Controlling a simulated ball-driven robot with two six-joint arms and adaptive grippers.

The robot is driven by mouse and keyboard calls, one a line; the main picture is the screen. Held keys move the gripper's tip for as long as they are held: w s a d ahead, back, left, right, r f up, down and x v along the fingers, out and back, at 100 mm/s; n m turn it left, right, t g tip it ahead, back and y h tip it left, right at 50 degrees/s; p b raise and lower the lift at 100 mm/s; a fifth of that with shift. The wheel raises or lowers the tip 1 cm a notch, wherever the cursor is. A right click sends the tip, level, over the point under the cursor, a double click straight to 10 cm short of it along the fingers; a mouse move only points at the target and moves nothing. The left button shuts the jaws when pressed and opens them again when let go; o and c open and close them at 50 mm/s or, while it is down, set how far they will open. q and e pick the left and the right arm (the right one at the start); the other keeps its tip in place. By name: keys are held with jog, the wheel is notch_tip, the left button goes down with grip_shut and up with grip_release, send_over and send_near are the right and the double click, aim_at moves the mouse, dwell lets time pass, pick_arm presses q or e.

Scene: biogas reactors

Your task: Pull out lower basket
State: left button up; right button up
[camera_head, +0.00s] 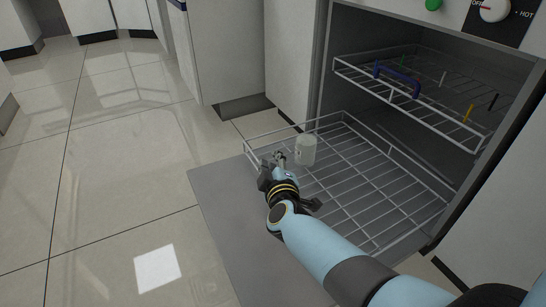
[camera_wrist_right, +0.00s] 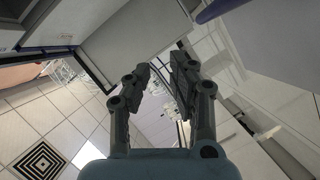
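The lower basket (camera_head: 375,185) is a white wire rack that extends out of the dark cabinet over the lowered grey door (camera_head: 215,185). A white cup (camera_head: 306,150) stands in its front left part. My right gripper (camera_head: 274,160) is at the basket's front rim, left of the cup. In the right wrist view its two fingers (camera_wrist_right: 159,76) are apart with a gap between them. I cannot tell whether they touch the rim. The arm hides part of the basket's front and right side. My left gripper is in no view.
The upper basket (camera_head: 350,72) sits inside the cabinet with a blue handle (camera_head: 396,80) and several coloured pegs. A green button and a dial (camera_head: 494,10) are above. Tiled floor (camera_head: 110,180) lies free to the left. White cabinets (camera_head: 225,50) stand behind.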

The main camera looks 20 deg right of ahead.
jog(key=shift+s+r, duration=0.2)
jog(key=shift+r, duration=0.9)
jog(key=shift+s, duration=0.1)
